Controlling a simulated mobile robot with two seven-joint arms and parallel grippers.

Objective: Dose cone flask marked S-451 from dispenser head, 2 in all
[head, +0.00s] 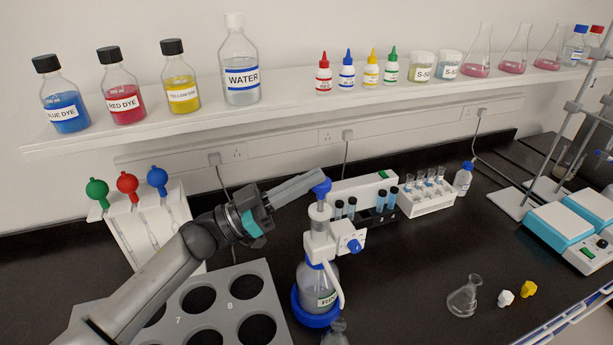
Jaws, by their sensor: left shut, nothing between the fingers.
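The bottle-top dispenser stands on the dark bench in the middle. Its white dispenser head (319,232) has a blue top knob (322,187) and a blue side knob, and its labelled bottle (318,286) sits in a blue ring base (313,318). My left gripper (321,178) is shut and empty, its fingertips at or just above the top knob; I cannot tell whether they touch. A small glass flask (337,334) is partly visible below the head at the bottom edge. Another cone flask (465,297) stands at the right. No S-451 marking is readable. My right gripper is out of view.
A grey rack with round holes (256,275) lies left of the dispenser. A vial block (378,218) and a white tube rack (428,197) stand behind it. White (506,298) and yellow (528,289) stoppers lie right. A shelf (290,108) holds bottles and flasks.

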